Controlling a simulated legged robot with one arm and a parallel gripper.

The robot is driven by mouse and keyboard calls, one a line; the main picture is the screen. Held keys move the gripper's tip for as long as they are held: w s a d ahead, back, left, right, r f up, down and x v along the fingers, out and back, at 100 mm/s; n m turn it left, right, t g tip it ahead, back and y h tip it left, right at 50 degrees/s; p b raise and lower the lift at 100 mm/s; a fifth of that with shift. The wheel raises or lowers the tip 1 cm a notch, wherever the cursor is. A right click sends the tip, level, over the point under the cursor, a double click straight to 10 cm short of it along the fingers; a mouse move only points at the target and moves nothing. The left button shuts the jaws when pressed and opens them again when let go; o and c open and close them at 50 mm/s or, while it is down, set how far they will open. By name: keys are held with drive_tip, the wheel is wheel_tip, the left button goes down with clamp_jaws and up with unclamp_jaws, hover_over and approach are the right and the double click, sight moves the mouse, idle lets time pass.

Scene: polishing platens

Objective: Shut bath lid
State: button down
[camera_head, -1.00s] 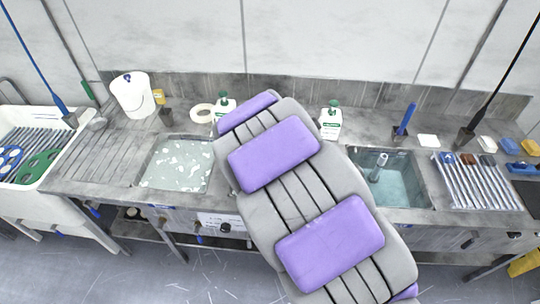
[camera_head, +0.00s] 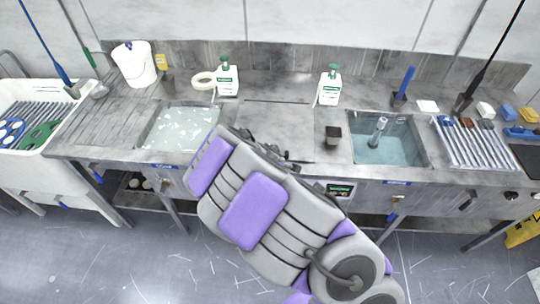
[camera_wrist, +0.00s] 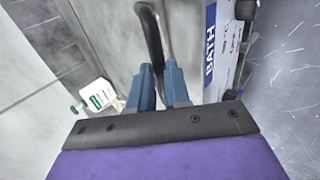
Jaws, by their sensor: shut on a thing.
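In the wrist view my gripper (camera_wrist: 161,84) has its blue fingers closed around a dark bar handle (camera_wrist: 150,35). The handle is beside a smooth grey metal surface, near a blue label reading BATH (camera_wrist: 211,48) on the counter's front. In the head view a flat grey panel, which looks like the bath lid (camera_head: 275,120), lies about level with the counter between the two basins. My arm covers its front edge, the handle and my gripper there. No open bath shows under the panel.
A basin with white flecks (camera_head: 183,129) is left of the panel. A water basin with a tap (camera_head: 395,152) and a small dark cup (camera_head: 333,135) are right. Green-capped bottles (camera_head: 227,80) and (camera_head: 329,88) stand behind. The floor in front is clear.

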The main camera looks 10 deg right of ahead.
drive_tip(key=shift+s+d+f+g, duration=0.15)
drive_tip(key=shift+s+f, duration=0.25)
drive_tip(key=shift+f, duration=0.35)
drive_tip(key=shift+s+d+f+g, duration=0.15)
drive_tip(key=shift+s+f, duration=0.25)
drive_tip(key=shift+f, duration=0.35)
drive_tip(key=c, duration=1)
unclamp_jaws()
drive_tip(key=shift+a, duration=0.1)
drive_tip(key=shift+w, duration=0.2)
drive_tip(key=shift+c, duration=0.3)
drive_tip(key=shift+w+r, duration=0.15)
drive_tip(key=shift+c, duration=0.2)
drive_tip(key=shift+r, duration=0.15)
